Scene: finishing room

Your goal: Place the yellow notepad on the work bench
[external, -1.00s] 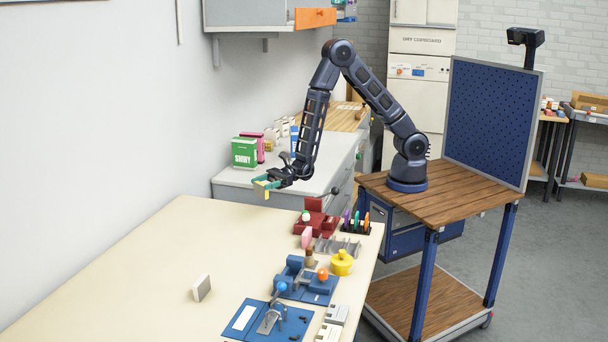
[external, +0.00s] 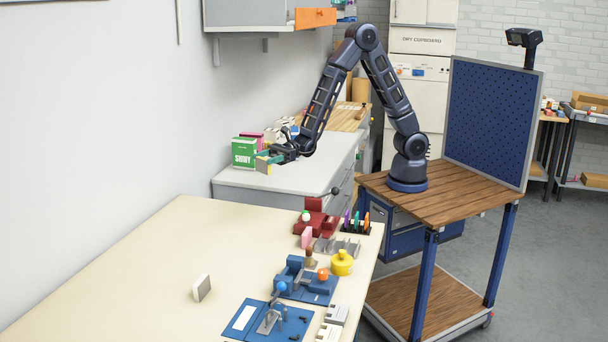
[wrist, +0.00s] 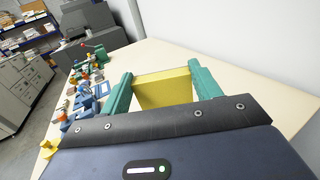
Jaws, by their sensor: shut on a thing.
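The yellow notepad (wrist: 165,90) is between the two green fingers of my gripper (wrist: 160,84) in the wrist view. In the external view the notepad (external: 263,166) shows as a small yellow edge at the tip of my gripper (external: 268,160). My gripper is shut on it and holds it in the air, near the far edge of the cream-topped bench (external: 150,275). The cream top also shows in the wrist view (wrist: 225,68). I cannot tell from the name alone which surface is the work bench.
A grey cabinet (external: 285,180) stands behind the cream bench, with a green box (external: 244,153) on it. Blue fixtures (external: 308,282), a red device (external: 314,219) and a yellow pot (external: 342,262) line the bench's right side. A small white block (external: 202,287) stands mid-bench. The left part is clear.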

